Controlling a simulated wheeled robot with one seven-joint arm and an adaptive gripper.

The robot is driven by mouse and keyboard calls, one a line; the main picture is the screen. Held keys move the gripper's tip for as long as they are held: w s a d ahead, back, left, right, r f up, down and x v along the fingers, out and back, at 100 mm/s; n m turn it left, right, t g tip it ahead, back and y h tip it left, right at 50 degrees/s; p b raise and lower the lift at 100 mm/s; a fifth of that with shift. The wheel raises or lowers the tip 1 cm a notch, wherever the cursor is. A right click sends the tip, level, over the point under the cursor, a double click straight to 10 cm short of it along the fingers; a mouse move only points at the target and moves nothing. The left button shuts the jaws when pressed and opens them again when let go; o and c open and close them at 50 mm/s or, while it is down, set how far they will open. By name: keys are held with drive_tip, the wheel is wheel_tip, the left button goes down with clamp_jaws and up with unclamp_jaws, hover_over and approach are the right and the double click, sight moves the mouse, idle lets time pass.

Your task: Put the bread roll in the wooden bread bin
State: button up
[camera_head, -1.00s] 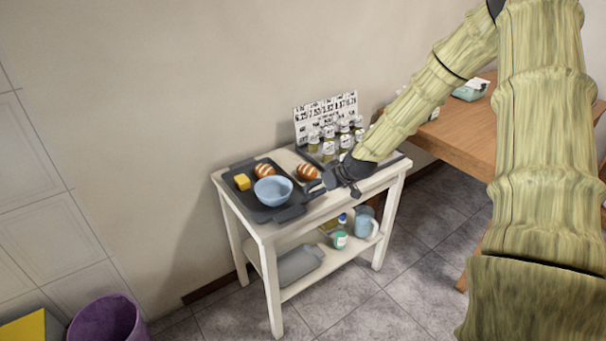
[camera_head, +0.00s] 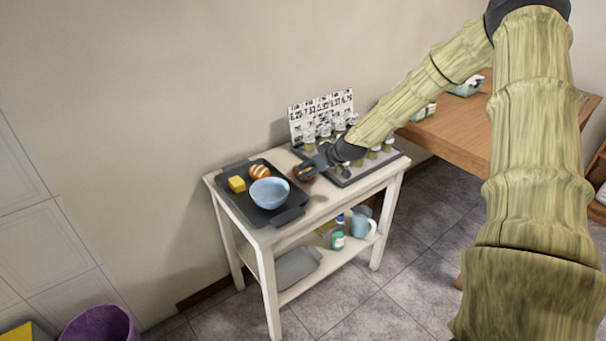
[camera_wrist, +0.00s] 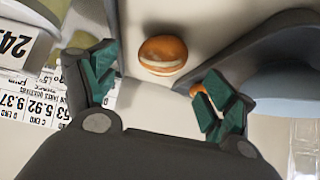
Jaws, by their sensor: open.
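A brown bread roll with a pale band (camera_wrist: 163,55) lies on the white cart top, just right of the dark tray. In the head view this roll (camera_head: 302,175) is partly hidden by my gripper (camera_head: 309,167). In the wrist view my gripper (camera_wrist: 155,78) is open, its fingers apart on either side of the view, with the roll ahead between them. A second roll (camera_head: 260,172) lies on the dark tray.
Several jars and a number board (camera_head: 322,113) stand behind my gripper. A wooden table (camera_head: 455,128) is at right, a purple bin (camera_head: 100,325) at lower left.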

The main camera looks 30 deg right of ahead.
sight(305, 170)
drive_tip(key=shift+x, duration=2.75)
drive_tip(key=shift+a, duration=0.1)
drive_tip(key=shift+c, duration=0.3)
drive_tip(key=c, duration=1.1)
drive_tip(key=shift+w+r, duration=0.1)
drive_tip(key=shift+r, duration=0.05)
